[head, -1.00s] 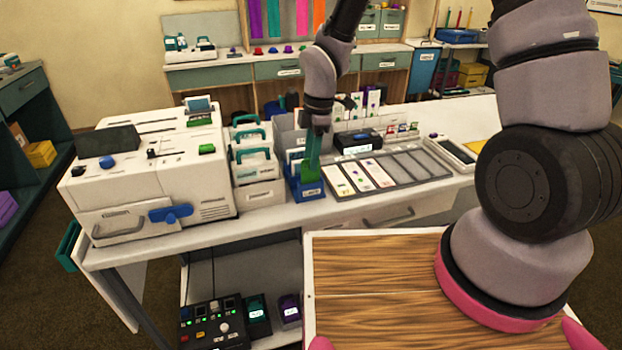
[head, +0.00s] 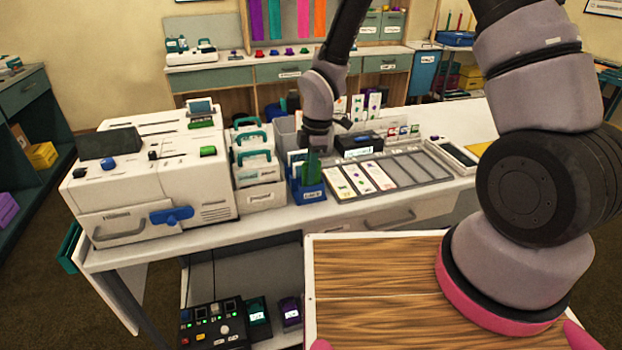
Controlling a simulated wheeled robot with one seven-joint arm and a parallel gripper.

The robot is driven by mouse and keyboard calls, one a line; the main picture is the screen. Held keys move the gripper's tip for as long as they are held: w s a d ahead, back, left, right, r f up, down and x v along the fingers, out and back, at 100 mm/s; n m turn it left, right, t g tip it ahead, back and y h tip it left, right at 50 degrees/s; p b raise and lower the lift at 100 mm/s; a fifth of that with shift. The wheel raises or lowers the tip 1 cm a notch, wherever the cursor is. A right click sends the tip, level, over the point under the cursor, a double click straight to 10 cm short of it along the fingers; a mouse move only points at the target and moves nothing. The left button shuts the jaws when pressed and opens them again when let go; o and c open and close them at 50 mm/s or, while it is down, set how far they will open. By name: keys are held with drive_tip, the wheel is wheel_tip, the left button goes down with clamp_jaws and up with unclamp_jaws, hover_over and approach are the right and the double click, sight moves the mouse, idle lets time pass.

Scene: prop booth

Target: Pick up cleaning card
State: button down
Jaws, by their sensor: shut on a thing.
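A green card (head: 313,171) stands upright in the small blue labelled holder (head: 312,192) near the middle of the white table. Pale cards show beside it in the holder. I take the green card to be the cleaning card, but no writing on it can be read. My gripper (head: 316,153) points down right above the holder, its jaws shut on the upper part of the green card. The fingertips are small and partly hidden by the gripper's dark body. The card's lower end is hidden inside the holder.
A white machine (head: 150,165) with a blue handle stands to the left. White bins (head: 262,195) with teal-handled items are next to the holder. A grey tray (head: 372,200) of cards lies to the right, with a black box (head: 358,146) behind it.

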wheel_tip(320, 180, up, 10)
drive_tip(key=shift+r, duration=0.1)
idle(0.4)
